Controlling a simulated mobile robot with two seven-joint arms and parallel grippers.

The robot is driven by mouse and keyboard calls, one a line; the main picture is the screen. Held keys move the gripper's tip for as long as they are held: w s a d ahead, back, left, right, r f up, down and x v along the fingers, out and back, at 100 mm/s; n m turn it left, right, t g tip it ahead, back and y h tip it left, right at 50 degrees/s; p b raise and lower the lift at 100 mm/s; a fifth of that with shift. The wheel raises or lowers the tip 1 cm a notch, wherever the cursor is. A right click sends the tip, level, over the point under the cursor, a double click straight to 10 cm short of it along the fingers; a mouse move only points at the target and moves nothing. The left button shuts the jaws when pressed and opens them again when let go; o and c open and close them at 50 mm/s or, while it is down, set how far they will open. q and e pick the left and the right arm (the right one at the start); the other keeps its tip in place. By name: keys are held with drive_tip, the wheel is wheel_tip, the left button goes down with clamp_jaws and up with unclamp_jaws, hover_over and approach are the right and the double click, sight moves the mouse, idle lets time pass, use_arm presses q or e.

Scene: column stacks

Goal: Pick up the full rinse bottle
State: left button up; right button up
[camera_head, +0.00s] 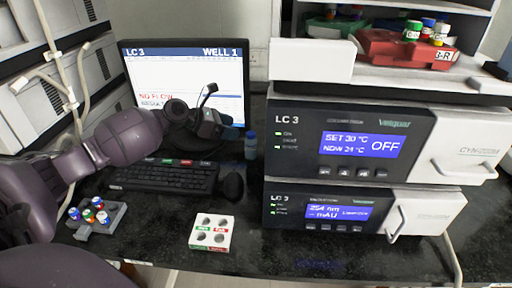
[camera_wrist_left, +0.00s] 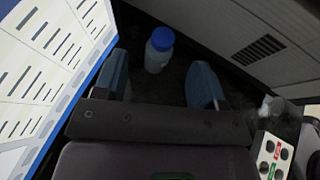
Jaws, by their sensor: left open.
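A small bottle with a blue cap (camera_head: 251,145) stands upright on the dark bench, between the monitor and the LC 3 stack. In the left wrist view the bottle (camera_wrist_left: 159,58) shows a pale body, and how full it is cannot be told. My left gripper (camera_head: 222,118) is in front of the monitor, to the left of the bottle. Its two blue-grey fingers are spread wide in the left wrist view (camera_wrist_left: 161,84), with the bottle beyond them, roughly between them and apart from both. Nothing is held. My right gripper is not in view.
The monitor (camera_head: 200,62) stands behind my left arm. A keyboard (camera_head: 162,179) and a mouse (camera_head: 232,186) lie below it. The LC 3 stack (camera_head: 290,165) stands close right of the bottle. A white vial block (camera_head: 212,233) and a grey vial rack (camera_head: 98,222) sit in front.

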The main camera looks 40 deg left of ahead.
sight(248, 133)
use_arm(q)
drive_tip(key=b+x, duration=0.1)
drive_tip(key=x, duration=0.2)
drive_tip(key=shift+w+d+f, duration=0.15)
drive_tip(key=shift+w+f, duration=0.1)
drive_tip(key=shift+f, duration=0.1)
drive_tip(key=shift+w+d, duration=0.25)
drive_tip(key=x, duration=0.1)
drive_tip(key=b+x, duration=0.1)
drive_tip(key=x, duration=0.1)
drive_tip(key=b+x, duration=0.1)
drive_tip(key=shift+s+d+f, duration=0.1)
drive_tip(key=shift+d+f, duration=0.05)
drive_tip(key=shift+f, duration=0.35)
drive_tip(key=shift+w+d, duration=0.2)
drive_tip(key=shift+w, duration=0.1)
drive_tip(key=shift+r, duration=0.15)
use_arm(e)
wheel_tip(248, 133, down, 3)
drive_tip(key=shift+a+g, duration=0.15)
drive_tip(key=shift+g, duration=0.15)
use_arm(q)
drive_tip(key=shift+c, duration=0.3)
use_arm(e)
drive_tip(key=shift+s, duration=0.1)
use_arm(q)
drive_tip(key=c, duration=0.7)
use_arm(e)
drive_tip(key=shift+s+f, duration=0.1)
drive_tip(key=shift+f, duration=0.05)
